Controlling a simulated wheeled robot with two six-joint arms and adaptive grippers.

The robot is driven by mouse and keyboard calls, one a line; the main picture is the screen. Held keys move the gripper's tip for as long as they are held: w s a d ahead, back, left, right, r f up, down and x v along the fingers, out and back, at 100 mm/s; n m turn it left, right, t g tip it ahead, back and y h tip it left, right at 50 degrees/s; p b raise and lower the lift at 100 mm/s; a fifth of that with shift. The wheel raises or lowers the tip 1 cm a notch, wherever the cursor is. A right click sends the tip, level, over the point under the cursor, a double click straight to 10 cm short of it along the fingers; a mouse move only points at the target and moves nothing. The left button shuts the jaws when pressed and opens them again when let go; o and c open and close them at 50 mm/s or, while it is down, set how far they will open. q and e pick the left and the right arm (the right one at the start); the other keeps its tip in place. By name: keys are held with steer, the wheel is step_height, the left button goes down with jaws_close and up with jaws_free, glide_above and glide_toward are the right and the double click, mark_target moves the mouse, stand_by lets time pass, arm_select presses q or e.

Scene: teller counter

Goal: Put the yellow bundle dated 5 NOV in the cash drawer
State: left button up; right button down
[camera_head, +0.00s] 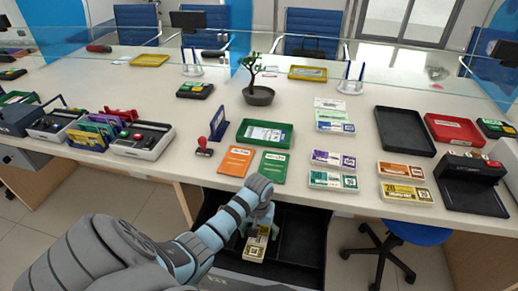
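The open cash drawer (306,235) is black with compartments and sits below the counter's front edge. My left gripper (258,232) reaches down into it. A yellow banknote bundle (254,251) is at the gripper, in the left part of the drawer, with its near end showing. The fingers are around its far part; whether they press on it cannot be told. Its date is too small to read. Another yellow bundle (405,193) lies on the counter at the right. My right gripper is not in view.
An orange bundle (401,171), purple bundle (333,160) and green bundle (333,181) lie on the counter. Orange and green booklets (237,161) lie behind the drawer. A black tray (404,131), red tray (454,131) and dark device (470,182) stand right.

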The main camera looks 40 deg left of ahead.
mark_target(259, 235)
arm_select(q)
step_height(259, 235, up, 10)
steer(key=p, duration=0.3)
steer(key=shift+f, duration=0.2)
